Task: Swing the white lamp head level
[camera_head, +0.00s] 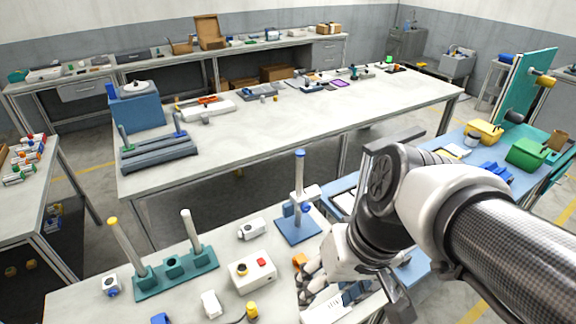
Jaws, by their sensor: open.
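A lamp stand with a blue square base (299,231) and an upright blue-tipped post (300,168) stands on the near bench. The white lamp head (306,193) sits partway up the post, with a blue knob (305,208) just below it. Its exact tilt is too small to tell. My gripper (308,283) is low at the bench's right part, in front of and below the lamp stand, and apart from the lamp head. It is open; its fingers are small and partly hidden by my wrist, and nothing clear shows between them.
A teal rack (175,275) with two posts stands left on the near bench. A long table (290,135) stands behind. My arm covers the right side.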

